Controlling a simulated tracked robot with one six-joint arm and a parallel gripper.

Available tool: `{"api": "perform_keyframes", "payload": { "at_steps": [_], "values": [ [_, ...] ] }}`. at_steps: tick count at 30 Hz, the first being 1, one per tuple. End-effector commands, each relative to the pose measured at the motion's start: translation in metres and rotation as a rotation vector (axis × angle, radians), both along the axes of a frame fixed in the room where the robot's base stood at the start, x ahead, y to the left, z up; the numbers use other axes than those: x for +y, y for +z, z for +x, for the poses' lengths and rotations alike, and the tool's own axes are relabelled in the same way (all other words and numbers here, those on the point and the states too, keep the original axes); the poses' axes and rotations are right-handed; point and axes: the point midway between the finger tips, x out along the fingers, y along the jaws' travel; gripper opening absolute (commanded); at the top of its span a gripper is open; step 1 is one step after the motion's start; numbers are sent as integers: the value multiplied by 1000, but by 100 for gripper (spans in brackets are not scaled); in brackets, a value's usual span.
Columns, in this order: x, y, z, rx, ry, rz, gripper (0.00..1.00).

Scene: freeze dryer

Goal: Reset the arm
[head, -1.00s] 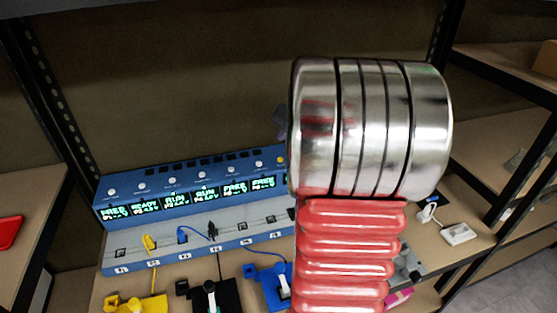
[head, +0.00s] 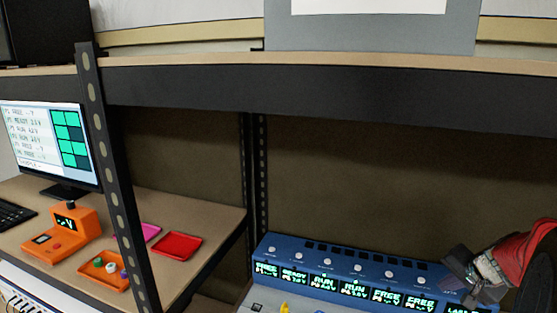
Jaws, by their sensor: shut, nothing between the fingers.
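My gripper (head: 459,278) shows at the lower right of the head view, dark grey, at the end of my red and silver arm. It is shut and holds nothing. It appears in front of the right part of the blue freeze dryer panel (head: 345,255) and hides some of it. The panel has a row of white knobs and green displays reading FREE, READY and RUN. The lower part of the panel is cut off by the frame edge.
A dark shelf beam (head: 330,95) crosses above, with an upright post (head: 115,180) at left. On the left table are a monitor (head: 55,145), a keyboard (head: 14,216), an orange device (head: 62,236), an orange tray (head: 92,282) and a red tray (head: 176,246).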

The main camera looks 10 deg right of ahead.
Motion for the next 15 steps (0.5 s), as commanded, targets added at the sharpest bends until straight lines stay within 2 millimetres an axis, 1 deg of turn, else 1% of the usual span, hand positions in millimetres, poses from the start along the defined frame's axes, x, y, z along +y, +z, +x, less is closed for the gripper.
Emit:
{"api": "perform_keyframes", "payload": {
  "at_steps": [1, 8, 9, 12, 15],
  "values": [
    [17, 0, -5, 23, 33, 4, 0],
    [90, 2, -26, 127, 187, -1, 0],
    [104, 4, -31, 145, 219, -9, 0],
    [139, 7, -44, 190, 298, -30, 0],
    [170, 11, -57, 231, 373, -58, 0]
  ]
}}
